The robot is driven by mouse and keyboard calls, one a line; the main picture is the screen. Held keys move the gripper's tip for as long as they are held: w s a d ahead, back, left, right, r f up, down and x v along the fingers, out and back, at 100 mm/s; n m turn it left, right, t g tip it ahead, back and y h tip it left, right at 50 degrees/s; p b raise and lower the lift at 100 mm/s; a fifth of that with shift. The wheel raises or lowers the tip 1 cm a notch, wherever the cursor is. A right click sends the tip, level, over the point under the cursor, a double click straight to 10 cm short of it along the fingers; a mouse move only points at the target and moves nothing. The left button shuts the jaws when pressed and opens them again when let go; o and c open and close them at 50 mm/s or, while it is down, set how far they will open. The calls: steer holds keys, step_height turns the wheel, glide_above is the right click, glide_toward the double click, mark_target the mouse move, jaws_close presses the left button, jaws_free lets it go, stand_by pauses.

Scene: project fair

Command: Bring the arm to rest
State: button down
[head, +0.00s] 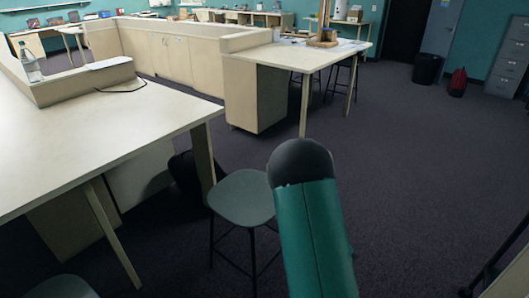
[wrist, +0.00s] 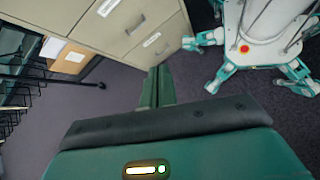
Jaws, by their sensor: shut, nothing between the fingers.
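My gripper (wrist: 157,88) shows in the wrist view as two narrow teal fingers pressed together, with nothing between them. It points toward beige drawers and carpet and appears apart from both. My six-legged white and teal body stands to its right in that view. In the head view, a teal link of my arm with a dark rounded end rises at the lower middle; the gripper itself is not visible there.
In the head view, a pale table (head: 110,130) stands left, with a grey stool (head: 242,198) beside my arm. A counter (head: 180,52) lies beyond. Open carpet (head: 420,190) spreads right. In the wrist view, a drawer cabinet (wrist: 115,35) and dark rack (wrist: 12,75) are close.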

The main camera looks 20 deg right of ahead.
steer(key=w+a+r+m+t+y, duration=0.1)
steer(key=w+a+r+t, duration=0.25)
steer(key=a+r, duration=0.45)
steer(key=w+a+r+t+y, duration=0.15)
steer(key=a+r+t, duration=0.35)
steer(key=r, duration=0.6)
steer(key=s+a+r+t, duration=0.2)
steer(key=s+a+r, duration=0.1)
steer(key=a+r, duration=0.3)
steer(key=s+a+r+t+y, duration=0.1)
steer(key=s+a+r+t, duration=0.2)
steer(key=a+r, duration=0.4)
steer(key=shift+s+a+r+t, duration=0.15)
steer(key=shift+s+r+t, duration=0.2)
steer(key=shift+s+r, duration=0.05)
steer(key=shift+w+y, duration=0.1)
steer(key=shift+y, duration=0.15)
